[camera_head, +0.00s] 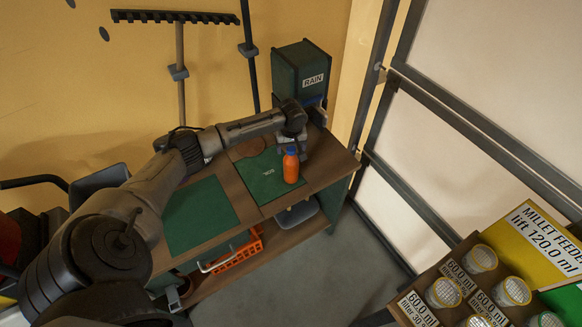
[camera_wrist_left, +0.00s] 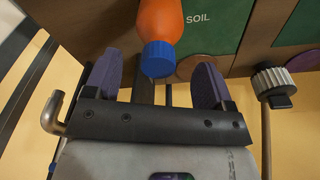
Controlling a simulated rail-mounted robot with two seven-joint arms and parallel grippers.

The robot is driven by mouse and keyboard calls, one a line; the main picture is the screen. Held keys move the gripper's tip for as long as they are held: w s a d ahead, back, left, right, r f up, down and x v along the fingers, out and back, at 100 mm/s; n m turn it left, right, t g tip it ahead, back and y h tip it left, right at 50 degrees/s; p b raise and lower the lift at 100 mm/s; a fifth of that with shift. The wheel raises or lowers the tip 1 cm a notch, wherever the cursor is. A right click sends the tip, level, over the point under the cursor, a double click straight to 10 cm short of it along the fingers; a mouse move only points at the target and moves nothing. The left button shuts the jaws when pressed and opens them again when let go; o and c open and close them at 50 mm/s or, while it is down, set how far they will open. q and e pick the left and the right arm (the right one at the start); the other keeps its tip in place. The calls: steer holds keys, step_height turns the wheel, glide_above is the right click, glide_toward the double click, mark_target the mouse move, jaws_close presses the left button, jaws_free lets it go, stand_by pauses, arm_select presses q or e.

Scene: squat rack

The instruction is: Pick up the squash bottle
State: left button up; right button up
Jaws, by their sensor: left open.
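The squash bottle (camera_head: 291,168) is orange with a blue cap and stands upright on the green mat (camera_head: 262,183) on the wooden bench. My left arm reaches over the bench from the left. In the left wrist view the bottle (camera_wrist_left: 160,18) shows upside down. Its blue cap lies between the two purple fingers of my left gripper (camera_wrist_left: 157,76) in the picture. The fingers are open, with gaps on both sides of the cap. How deep the cap is between them I cannot tell. My right gripper is not in view.
A dark green RAIN box (camera_head: 300,72) stands at the bench's back right. Another green mat (camera_head: 200,215) lies on the left. An orange crate (camera_head: 238,254) sits on the shelf below. A MILLET FEEDER stand with jars (camera_head: 480,258) is at lower right.

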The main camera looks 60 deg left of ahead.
mark_target(291, 164)
arm_select(q)
steer(key=shift+w+a+f, duration=0.1)
steer(key=shift+f, duration=0.95)
steer(key=shift+w+a+f, duration=0.1)
steer(key=shift+f, duration=0.9)
steer(key=shift+c, duration=0.2)
steer(key=c, duration=1.2)
steer(key=shift+r, duration=0.1)
